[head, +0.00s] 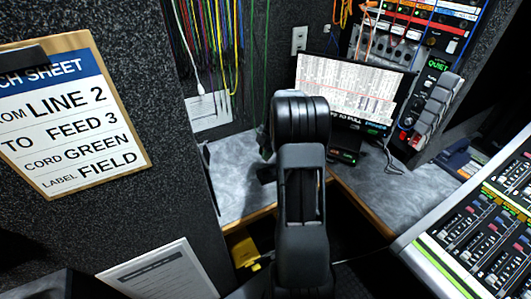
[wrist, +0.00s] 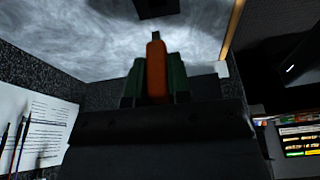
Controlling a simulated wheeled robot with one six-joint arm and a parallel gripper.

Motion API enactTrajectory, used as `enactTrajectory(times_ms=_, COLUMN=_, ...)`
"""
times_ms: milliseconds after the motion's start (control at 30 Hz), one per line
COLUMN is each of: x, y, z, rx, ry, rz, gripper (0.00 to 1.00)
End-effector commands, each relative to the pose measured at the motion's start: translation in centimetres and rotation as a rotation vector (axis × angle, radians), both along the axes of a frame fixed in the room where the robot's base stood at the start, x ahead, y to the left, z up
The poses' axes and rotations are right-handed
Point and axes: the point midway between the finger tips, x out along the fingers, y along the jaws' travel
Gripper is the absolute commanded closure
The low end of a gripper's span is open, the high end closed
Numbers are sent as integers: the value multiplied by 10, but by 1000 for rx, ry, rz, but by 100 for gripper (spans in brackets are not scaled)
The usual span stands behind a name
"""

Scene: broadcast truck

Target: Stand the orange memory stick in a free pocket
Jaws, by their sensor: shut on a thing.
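The orange memory stick (wrist: 156,72) shows in the wrist view, upright in the picture, with a dark tip at its top end. My gripper (wrist: 157,84) is shut on it, with a dark green finger pad on each side. Behind the stick is the grey marbled desk top (wrist: 90,40); I cannot tell how far off it is. In the head view my own arm covers the middle of the picture and hides the stick and most of the gripper. I cannot make out a pocket for the stick in either view.
The desk (head: 238,178) has a wooden front edge and much bare surface. A monitor (head: 345,92) stands at its back. A mixing console (head: 480,235) is at the right. A speckled dark partition (head: 150,60) with a patch sheet (head: 70,115) stands at the left.

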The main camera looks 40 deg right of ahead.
Motion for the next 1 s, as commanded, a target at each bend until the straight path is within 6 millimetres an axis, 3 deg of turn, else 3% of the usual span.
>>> enactTrajectory(times_ms=600, x=-1, y=-1, z=-50, rx=0, ry=1, rz=-2, gripper=100)
enactTrajectory(times_ms=1000, x=0, y=-1, z=-53, rx=0, ry=1, rz=-2, gripper=100)
